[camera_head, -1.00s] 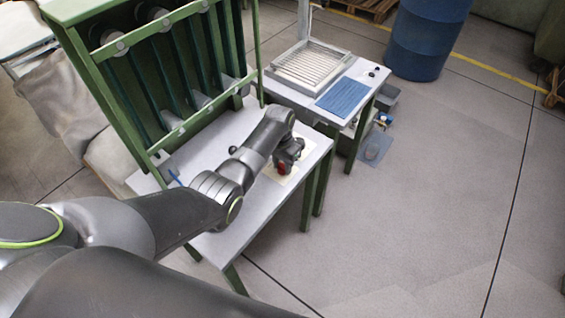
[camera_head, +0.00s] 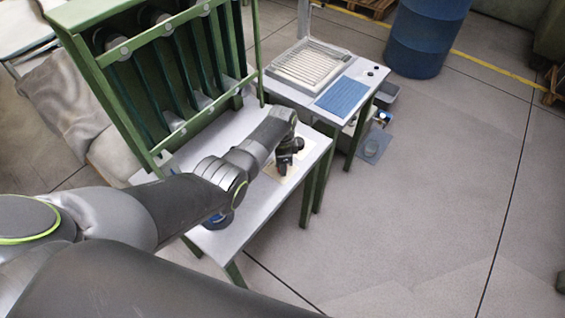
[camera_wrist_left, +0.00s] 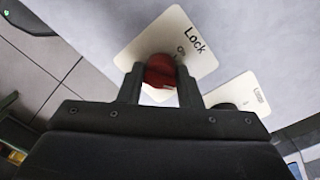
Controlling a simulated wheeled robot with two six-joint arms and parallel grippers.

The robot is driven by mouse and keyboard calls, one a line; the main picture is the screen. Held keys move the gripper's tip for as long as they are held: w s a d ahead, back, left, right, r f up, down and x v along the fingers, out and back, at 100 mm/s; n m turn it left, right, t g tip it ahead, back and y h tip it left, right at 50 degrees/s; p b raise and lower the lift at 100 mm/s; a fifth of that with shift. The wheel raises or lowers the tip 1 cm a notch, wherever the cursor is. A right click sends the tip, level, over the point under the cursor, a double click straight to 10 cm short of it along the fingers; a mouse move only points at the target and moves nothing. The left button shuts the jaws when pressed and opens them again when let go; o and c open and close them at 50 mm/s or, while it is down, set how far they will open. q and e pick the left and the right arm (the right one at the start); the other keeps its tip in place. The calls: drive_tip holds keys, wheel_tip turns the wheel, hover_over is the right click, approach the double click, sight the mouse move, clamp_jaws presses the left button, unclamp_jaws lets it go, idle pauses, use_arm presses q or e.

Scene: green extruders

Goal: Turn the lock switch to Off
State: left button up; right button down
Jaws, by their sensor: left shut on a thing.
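The lock switch has a red knob (camera_wrist_left: 160,72) on a cream plate marked "Lock" (camera_wrist_left: 190,42) in the left wrist view. My left gripper (camera_wrist_left: 160,92) has one finger on each side of the red knob and is shut on it. The smaller lettering beside the knob is too small to read surely. In the head view my left gripper (camera_head: 285,167) points down at the plate (camera_head: 286,177) on the white table, and the knob is hidden. My right gripper is in neither view.
A second pale plate with a dark knob (camera_wrist_left: 226,106) lies close beside the lock plate. The green machine frame (camera_head: 170,80) stands left of the gripper. A table with a slatted tray (camera_head: 310,66) stands behind. Open floor lies to the right.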

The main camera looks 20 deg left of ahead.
use_arm(q)
drive_tip(key=shift+w+r+m, duration=0.15)
drive_tip(key=shift+m, duration=0.35)
drive_tip(key=o, duration=0.9)
drive_tip(key=shift+o, duration=0.2)
wheel_tip(320, 180, up, 5)
drive_tip(key=shift+w+a+r+p, duration=0.1)
drive_tip(key=shift+r+p, duration=0.05)
drive_tip(key=shift+p, duration=0.5)
wheel_tip(320, 180, up, 12)
drive_tip(key=shift+w+b, duration=0.25)
drive_tip(key=shift+b, duration=0.2)
drive_tip(key=shift+a, duration=0.1)
